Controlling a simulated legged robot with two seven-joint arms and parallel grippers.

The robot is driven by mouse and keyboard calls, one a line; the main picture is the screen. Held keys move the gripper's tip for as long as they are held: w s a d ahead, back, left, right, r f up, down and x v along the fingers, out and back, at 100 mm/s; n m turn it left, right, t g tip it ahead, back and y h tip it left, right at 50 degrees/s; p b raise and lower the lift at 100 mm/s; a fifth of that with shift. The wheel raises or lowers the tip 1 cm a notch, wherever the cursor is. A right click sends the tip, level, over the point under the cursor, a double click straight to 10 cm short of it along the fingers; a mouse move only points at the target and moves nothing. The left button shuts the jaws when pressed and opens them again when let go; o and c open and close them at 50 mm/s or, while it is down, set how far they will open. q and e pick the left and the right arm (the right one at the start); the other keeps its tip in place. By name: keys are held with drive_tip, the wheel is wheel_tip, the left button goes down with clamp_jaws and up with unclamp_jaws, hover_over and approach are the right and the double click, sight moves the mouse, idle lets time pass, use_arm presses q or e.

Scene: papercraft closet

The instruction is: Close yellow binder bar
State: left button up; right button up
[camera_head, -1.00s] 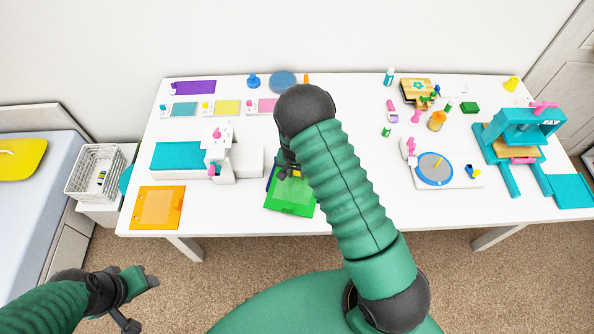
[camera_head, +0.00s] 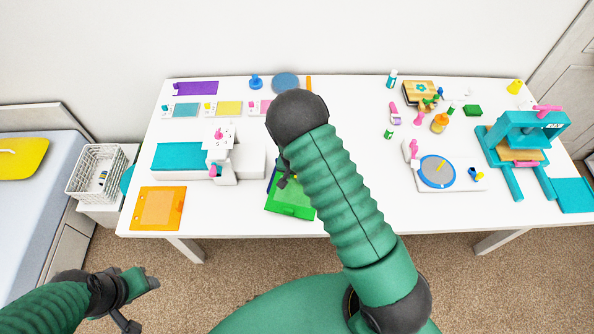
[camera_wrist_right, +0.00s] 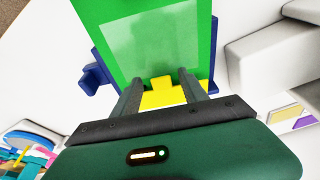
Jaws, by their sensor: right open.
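The yellow binder bar (camera_wrist_right: 160,98) shows in the right wrist view at the near end of a green clear-fronted binder (camera_wrist_right: 145,40), with blue parts (camera_wrist_right: 97,75) at its sides. In the head view the green binder (camera_head: 292,200) lies near the table's front edge, partly hidden by my right arm. My right gripper (camera_wrist_right: 160,88) is open, with one finger on each side of the bar's raised yellow tab. I cannot tell whether the fingers touch it. My left gripper (camera_head: 150,282) hangs in front of the table at the lower left, away from the binder; its jaw state is unclear.
A white machine (camera_head: 235,165) with a teal sheet stands left of the binder, and an orange folder (camera_head: 158,208) lies at the front left. A round blue turntable (camera_head: 437,171) and a teal press (camera_head: 525,135) stand on the right.

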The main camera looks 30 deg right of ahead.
drive_tip(key=v, duration=1.6)
drive_tip(key=shift+w, duration=0.1)
drive_tip(key=s+a+r+n+y, duration=0.1)
drive_tip(key=s+a+n, duration=0.3)
drive_tip(key=s, duration=0.2)
drive_tip(key=s+a+r+n+y+b, duration=0.1)
drive_tip(key=s+a+r+n, duration=0.1)
drive_tip(key=s+a+n, duration=0.2)
drive_tip(key=s+n, duration=0.1)
drive_tip(key=s, duration=0.2)
drive_tip(key=shift+s+a+t, duration=0.2)
drive_tip(key=shift+a+t, duration=0.05)
drive_tip(key=shift+t, duration=0.05)
drive_tip(key=shift+s, duration=0.2)
drive_tip(key=shift+w, duration=0.15)
